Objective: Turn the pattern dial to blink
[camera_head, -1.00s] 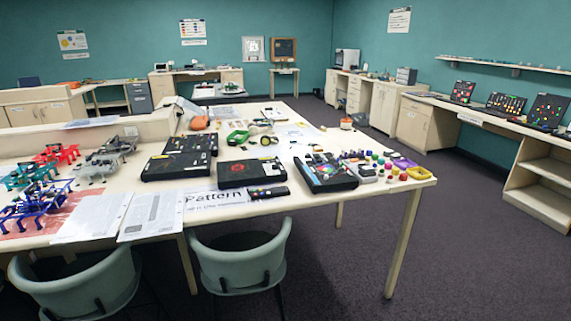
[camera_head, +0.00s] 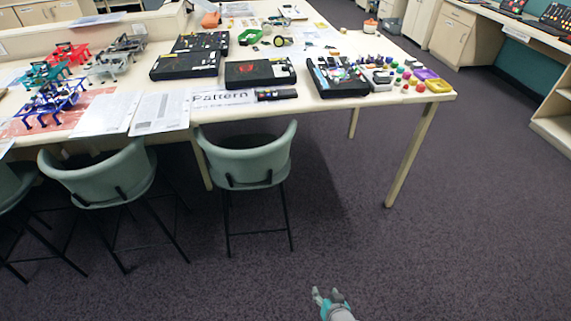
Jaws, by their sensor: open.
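My gripper (camera_head: 326,298) shows at the bottom of the head view, over the bare carpet. It is open and empty, well apart from the table. Several black panel boxes lie on the long white table (camera_head: 436,97). One box (camera_head: 260,73) has a red mark, and a sheet reading "Pattern" (camera_head: 222,97) lies in front of it. A small dark strip-like device (camera_head: 276,95) lies at the right end of that sheet. Another box (camera_head: 337,77) with coloured parts is further right. I cannot make out which part is the pattern dial or where it points.
Green chairs (camera_head: 246,159) stand along the near side of the table, and a second chair (camera_head: 105,180) is further left. The carpet (camera_head: 420,255) is clear in front and to the right.

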